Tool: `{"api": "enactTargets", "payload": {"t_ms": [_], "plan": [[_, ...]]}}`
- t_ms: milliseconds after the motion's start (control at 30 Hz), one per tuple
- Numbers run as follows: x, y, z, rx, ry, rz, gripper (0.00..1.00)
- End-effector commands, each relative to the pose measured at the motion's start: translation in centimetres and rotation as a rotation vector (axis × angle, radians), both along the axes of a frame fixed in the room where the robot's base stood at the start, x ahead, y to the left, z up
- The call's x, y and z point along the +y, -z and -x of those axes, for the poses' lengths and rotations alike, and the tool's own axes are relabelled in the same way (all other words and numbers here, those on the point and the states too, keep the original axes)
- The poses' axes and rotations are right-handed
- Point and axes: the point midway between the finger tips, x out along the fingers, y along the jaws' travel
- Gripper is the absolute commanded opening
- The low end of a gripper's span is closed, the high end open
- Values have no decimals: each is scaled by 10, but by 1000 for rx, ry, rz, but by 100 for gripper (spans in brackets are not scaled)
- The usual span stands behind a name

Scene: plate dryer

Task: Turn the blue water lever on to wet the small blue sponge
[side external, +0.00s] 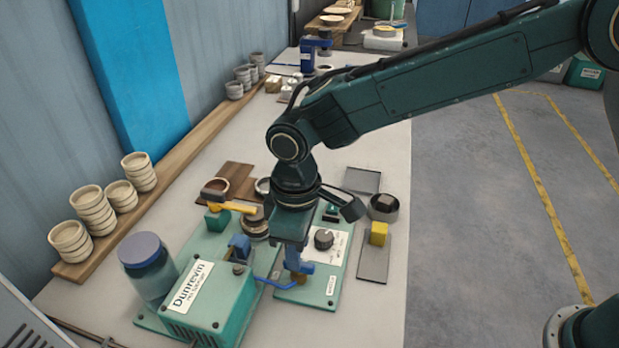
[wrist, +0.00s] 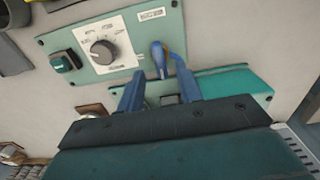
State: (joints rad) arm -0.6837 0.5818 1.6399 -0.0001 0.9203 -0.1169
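My gripper (side external: 268,262) points down over the green machine, with its two blue fingers spread apart. In the wrist view, my gripper (wrist: 158,68) is open, and the blue lever (wrist: 160,56) shows between or just beyond its fingertips. I cannot tell whether they touch. In the side view, the blue lever (side external: 273,282) lies low at the front of the green panel, beside a brass fitting (side external: 298,278). No small blue sponge can be made out. A yellow sponge-like block (side external: 378,233) rests on a grey tray (side external: 373,262) at the right.
A panel dial (side external: 324,239) and a green switch (wrist: 65,62) sit close to my gripper. A labelled green housing (side external: 210,300) and blue-lidded jar (side external: 144,262) stand left. A dark round bowl (side external: 383,214) is behind the yellow block. Stacked cups (side external: 93,208) line the wall shelf.

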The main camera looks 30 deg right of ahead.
Motion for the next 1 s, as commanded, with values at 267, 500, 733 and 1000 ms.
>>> {"api": "enactTargets", "payload": {"t_ms": [267,500,733,1000], "plan": [[1,-49,-1,-3,-1,-4,35],[0,-85,0,-2,-1,-2,35],[0,-103,0,-1,-1,-1,35],[0,-106,0,1,-1,1,35]]}}
